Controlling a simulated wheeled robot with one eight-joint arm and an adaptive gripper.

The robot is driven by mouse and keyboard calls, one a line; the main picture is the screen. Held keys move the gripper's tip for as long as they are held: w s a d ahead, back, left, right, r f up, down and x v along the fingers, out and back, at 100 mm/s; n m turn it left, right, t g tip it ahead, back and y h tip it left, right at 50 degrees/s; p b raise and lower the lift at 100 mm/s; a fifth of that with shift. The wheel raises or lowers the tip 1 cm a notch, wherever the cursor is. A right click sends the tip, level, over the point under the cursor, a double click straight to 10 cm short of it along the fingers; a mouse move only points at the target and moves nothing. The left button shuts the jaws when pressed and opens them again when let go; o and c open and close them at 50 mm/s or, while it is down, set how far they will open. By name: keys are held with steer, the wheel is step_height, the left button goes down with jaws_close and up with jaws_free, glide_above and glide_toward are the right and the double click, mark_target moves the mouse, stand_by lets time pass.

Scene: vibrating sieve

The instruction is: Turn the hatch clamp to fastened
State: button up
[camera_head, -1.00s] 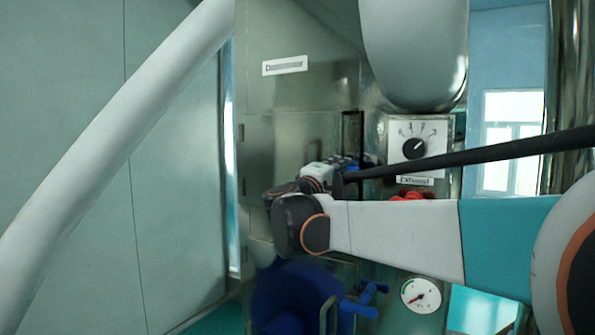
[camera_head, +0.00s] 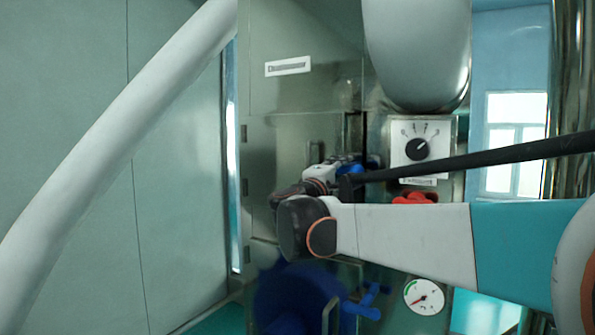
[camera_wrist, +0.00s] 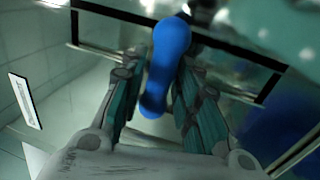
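The hatch clamp's blue handle (camera_wrist: 167,60) runs lengthwise between the two fingers of my gripper (camera_wrist: 163,78) in the wrist view. Both fingers lie close along its sides, with no clear gap at the tips, so my gripper looks shut on it. In the head view my gripper (camera_head: 330,172) is at the hatch's right edge. A blue part of the clamp (camera_head: 370,163) shows beyond the fingers; the rest is hidden by my gripper and wrist. The grey metal hatch (camera_head: 290,140) lies flat against the machine's front.
A dial panel (camera_head: 417,149) and a red knob (camera_head: 412,198) are right of the clamp, near my arm. Below are a blue handled part (camera_head: 362,300), a large dark-blue round part (camera_head: 290,295) and a pressure gauge (camera_head: 424,297). A pale pipe (camera_head: 120,130) slants at left.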

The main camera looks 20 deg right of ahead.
stand_by(0.3)
steer(key=v, duration=1.2)
steer(key=shift+s, duration=0.1)
steer(key=s+d+f+m+g+y+b, duration=0.15)
steer(key=s+f+b, duration=0.3)
steer(key=f, duration=0.65)
steer(key=s+f+m+g+y+b, duration=0.1)
steer(key=s+f+g+y+b, duration=0.25)
steer(key=f, duration=0.85)
steer(key=s+d+f+m+y+b, duration=0.15)
steer(key=s+f+b, duration=0.4)
steer(key=f, duration=0.55)
steer(key=s+a+f+m+y+b, duration=0.1)
steer(key=s+a+f+y+b, duration=0.2)
steer(key=f, duration=0.6)
steer(key=s+a+f+m+y+b, duration=0.1)
steer(key=s+a+f+y+b, duration=0.2)
steer(key=f, duration=0.6)
steer(key=s+a+f+m+y+b, duration=0.1)
steer(key=s+a+f+y+b, duration=0.2)
steer(key=f, duration=0.6)
steer(key=s+a+b, duration=0.2)
steer(key=a+b, duration=0.1)
steer(key=b, duration=0.1)
steer(key=shift+a+m, duration=0.3)
steer(key=shift+m, duration=0.1)
steer(key=shift+y, duration=0.25)
